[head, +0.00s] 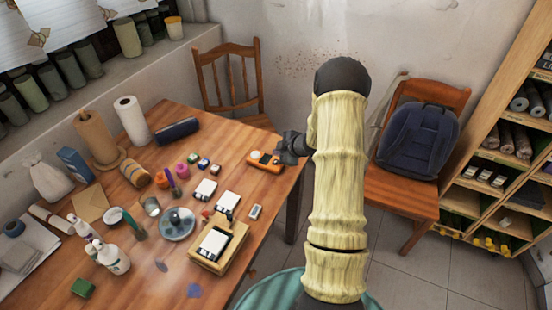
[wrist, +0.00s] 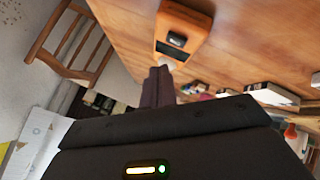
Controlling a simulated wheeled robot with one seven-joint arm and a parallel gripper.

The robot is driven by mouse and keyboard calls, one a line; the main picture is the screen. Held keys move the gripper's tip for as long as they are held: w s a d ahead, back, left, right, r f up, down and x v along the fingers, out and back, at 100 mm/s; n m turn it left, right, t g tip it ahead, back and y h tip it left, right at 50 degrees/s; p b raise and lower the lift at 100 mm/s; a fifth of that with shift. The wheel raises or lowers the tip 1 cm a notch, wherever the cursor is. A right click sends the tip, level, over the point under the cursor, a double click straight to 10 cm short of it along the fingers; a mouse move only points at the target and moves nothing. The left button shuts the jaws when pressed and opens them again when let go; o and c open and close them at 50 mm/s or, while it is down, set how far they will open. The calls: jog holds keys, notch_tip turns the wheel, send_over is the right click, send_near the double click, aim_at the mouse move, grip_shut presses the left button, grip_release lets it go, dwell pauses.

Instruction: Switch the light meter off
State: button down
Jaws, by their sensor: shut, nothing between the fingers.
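The light meter (head: 268,164) is an orange handheld device lying near the right edge of the wooden table, with a white dome at one end. My gripper (head: 283,153) is shut and empty beside the meter's right end in the head view. In the wrist view my gripper (wrist: 157,72) points toward the meter, its fingers together. My arm hides part of the surroundings.
The table (head: 150,275) holds small boxes, a wooden block with a white-topped item (head: 215,243), bottles and paper rolls left of the meter. A wooden chair (head: 228,75) stands behind the table. A chair with a backpack (head: 418,140) and a shelf (head: 505,150) stand right.

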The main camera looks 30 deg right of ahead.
aim_at(278, 165)
notch_tip(278, 165, up, 4)
jog(key=p, duration=0.3)
